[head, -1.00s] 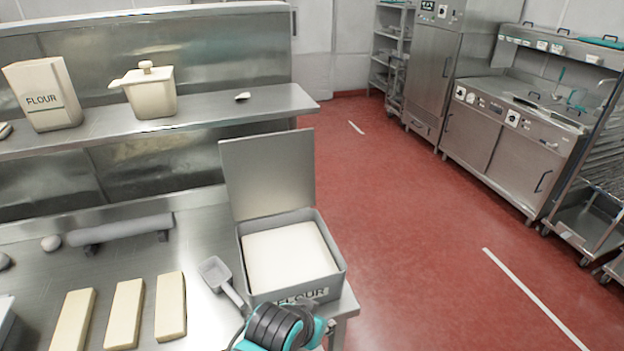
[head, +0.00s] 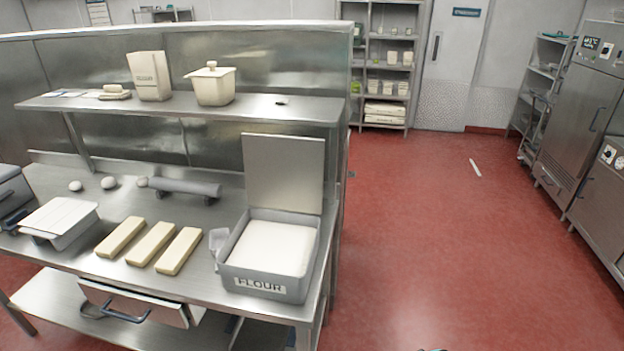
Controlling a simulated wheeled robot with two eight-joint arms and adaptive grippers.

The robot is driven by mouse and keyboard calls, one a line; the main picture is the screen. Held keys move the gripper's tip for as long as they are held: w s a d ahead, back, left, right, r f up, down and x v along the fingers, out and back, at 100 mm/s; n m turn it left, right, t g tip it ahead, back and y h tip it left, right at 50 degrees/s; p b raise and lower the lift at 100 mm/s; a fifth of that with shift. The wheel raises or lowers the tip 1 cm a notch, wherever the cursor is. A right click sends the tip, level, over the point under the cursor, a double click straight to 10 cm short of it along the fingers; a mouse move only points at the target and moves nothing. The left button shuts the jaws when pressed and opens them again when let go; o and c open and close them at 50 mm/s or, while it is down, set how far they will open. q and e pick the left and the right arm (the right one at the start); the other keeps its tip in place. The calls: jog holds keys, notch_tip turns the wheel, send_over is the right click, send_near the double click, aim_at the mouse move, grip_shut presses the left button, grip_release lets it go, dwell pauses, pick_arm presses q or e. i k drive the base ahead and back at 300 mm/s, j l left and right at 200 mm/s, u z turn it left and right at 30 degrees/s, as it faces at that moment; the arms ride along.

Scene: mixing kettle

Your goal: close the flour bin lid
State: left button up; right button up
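The grey flour bin (head: 265,285), labelled FLOUR, stands at the right end of the steel table. It is filled with white flour (head: 270,247). Its flat grey lid (head: 283,173) stands open, nearly upright along the bin's back edge. A grey scoop (head: 218,240) is just left of the bin, partly hidden by it. Neither gripper shows clearly. Only a small dark and teal sliver of my own body shows at the bottom edge, right of the table, and I cannot tell which part it is.
Pale dough bars (head: 151,243), a grey rolling pin (head: 184,188) and a lidded white container (head: 60,222) are on the table (head: 215,200). A steel shelf (head: 180,107) runs above its back. A drawer (head: 140,303) juts from its front. The red floor (head: 430,240) to the right is clear.

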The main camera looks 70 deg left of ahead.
aim_at(282, 173)
jog(key=i+u, duration=0.45)
jog(key=i+l+u, duration=0.3)
jog(key=i+u, duration=0.55)
jog(key=u, duration=0.15)
jog(key=i+u, duration=0.45)
jog(key=i+l+u, duration=0.15)
jog(key=u, duration=0.35)
jog(key=i+l+u, duration=0.35)
jog(key=u, duration=0.15)
jog(key=i+l+u, duration=0.25)
jog(key=l+u, duration=0.2)
jog(key=i+l+u, duration=0.15)
jog(key=u, duration=0.25)
jog(key=i+l+u, duration=0.2)
jog(key=u, duration=0.25)
jog(key=i+l+u, duration=0.15)
jog(key=l+u, duration=0.5)
jog(key=u, duration=0.15)
jog(key=i+l+u, duration=0.1)
jog(key=l+u, duration=0.3)
